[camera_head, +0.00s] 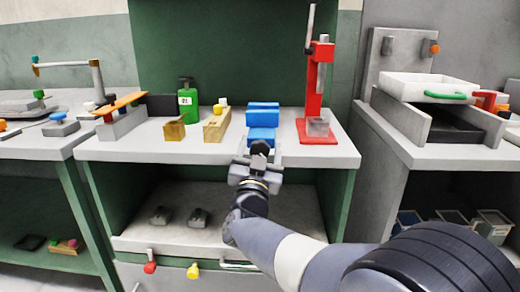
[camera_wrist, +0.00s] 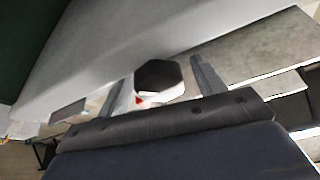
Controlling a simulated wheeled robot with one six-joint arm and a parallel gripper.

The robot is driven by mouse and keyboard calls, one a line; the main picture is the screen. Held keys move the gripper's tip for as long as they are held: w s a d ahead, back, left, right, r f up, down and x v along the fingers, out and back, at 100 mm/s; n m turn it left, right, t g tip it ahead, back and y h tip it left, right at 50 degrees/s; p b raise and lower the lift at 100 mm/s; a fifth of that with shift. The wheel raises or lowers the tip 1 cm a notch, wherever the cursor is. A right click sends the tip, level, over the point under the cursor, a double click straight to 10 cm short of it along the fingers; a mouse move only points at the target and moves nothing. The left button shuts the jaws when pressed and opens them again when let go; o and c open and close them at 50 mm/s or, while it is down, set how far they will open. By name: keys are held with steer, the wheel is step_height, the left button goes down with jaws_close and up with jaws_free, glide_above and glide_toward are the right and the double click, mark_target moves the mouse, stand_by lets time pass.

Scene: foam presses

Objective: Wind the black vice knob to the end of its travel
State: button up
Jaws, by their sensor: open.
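The blue vice (camera_head: 263,116) stands on the middle bench near its front edge. Its black knob (camera_head: 259,147) faces me at the front of the vice. In the wrist view the black knob (camera_wrist: 160,78) shows a six-sided face. My gripper (camera_head: 257,161) is open right in front of the bench edge. In the wrist view its fingers (camera_wrist: 162,72) stand one on each side of the knob, with a gap visible on both sides. I cannot tell how deep the knob sits between them. The vice's screw is hidden.
A red press (camera_head: 317,95) stands right of the vice. A wooden block (camera_head: 217,124) and a green bottle (camera_head: 187,102) stand to its left. Below the bench top (camera_head: 110,150) is a shelf (camera_head: 290,205) with two grey pieces. A red knob (camera_head: 150,267) hangs lower down.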

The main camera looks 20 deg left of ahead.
steer(key=p+v, duration=0.1)
steer(key=v, duration=0.9)
steer(key=shift+s, duration=0.4)
steer(key=shift+f, duration=0.1)
